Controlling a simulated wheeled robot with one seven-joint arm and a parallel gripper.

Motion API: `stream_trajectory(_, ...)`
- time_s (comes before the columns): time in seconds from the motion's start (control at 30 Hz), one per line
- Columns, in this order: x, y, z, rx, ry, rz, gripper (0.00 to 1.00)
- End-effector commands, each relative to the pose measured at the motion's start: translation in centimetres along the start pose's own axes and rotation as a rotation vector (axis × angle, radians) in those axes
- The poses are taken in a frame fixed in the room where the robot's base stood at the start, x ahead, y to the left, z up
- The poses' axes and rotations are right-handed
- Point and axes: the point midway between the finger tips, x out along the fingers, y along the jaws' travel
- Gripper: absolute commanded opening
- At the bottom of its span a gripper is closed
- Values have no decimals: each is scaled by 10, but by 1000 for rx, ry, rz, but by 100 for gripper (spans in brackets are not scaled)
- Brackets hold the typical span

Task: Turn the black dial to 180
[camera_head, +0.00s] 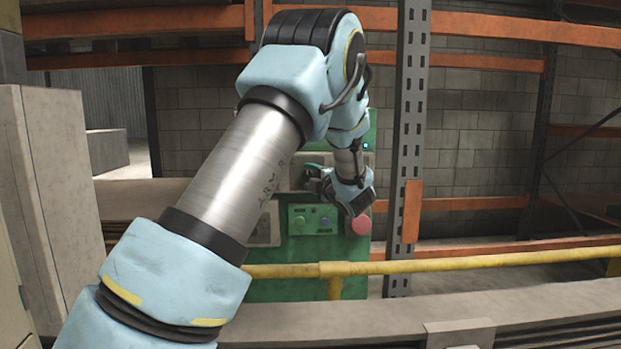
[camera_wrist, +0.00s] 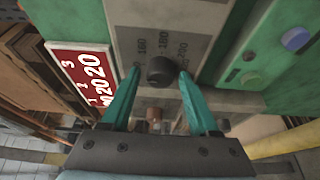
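The black dial (camera_wrist: 161,70) sits on a grey scale plate (camera_wrist: 125,14) in the wrist view, below printed numbers that seem to read 160, 180 and 200. No pointer mark on the dial is clear, so I cannot tell its setting. My gripper (camera_wrist: 159,72) has its two teal fingers on either side of the dial, with a small gap seeming to show at each side. Whether either fingertip touches it is unclear. In the head view my gripper (camera_head: 310,178) is at the green machine (camera_head: 290,290), and the dial is hidden there.
A red sign with white numbers (camera_wrist: 84,73) is left of the dial. A green control box (camera_head: 313,219) with small buttons and a red round button (camera_head: 361,224) lie below my gripper. A yellow rail (camera_head: 450,263) crosses in front, and a grey rack post (camera_head: 408,120) stands to the right.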

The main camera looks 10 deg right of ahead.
Motion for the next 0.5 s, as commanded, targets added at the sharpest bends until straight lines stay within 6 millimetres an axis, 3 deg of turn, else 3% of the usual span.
stream_trajectory(0.07,0,0,0,0,0,0,51)
stream_trajectory(0.5,0,0,0,0,0,0,2)
